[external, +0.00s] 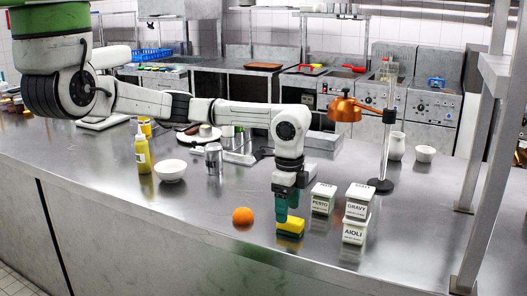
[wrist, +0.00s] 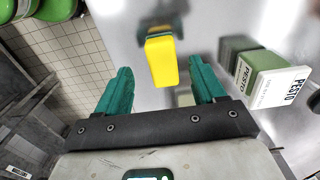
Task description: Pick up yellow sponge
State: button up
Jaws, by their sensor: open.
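The yellow sponge (external: 290,227) has a dark green layer and lies on the steel counter, to the right of an orange. In the wrist view the sponge (wrist: 162,62) shows its yellow face, beyond and between my fingertips. My gripper (external: 287,207) points down just above the sponge in the external view. In the wrist view its two teal fingers (wrist: 160,82) are apart with nothing held between them. I cannot tell the exact gap between the fingertips and the sponge.
An orange (external: 242,216) lies to the left. A pesto box (external: 322,199), a gravy box (external: 358,207) and an aioli box (external: 354,232) stand close on the right. A copper heat lamp (external: 345,108) stands behind them. The counter in front is clear.

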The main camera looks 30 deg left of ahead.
aim_at(289, 219)
notch_tip(289, 219, down, 5)
jog(key=shift+w+d+r+p, duration=0.1)
jog(key=shift+w+d+p, duration=0.05)
jog(key=shift+p, duration=0.35)
jog(key=shift+c, duration=0.4)
jog(key=c, duration=1)
jog(key=shift+o, duration=0.2)
jog(key=shift+r, duration=0.1)
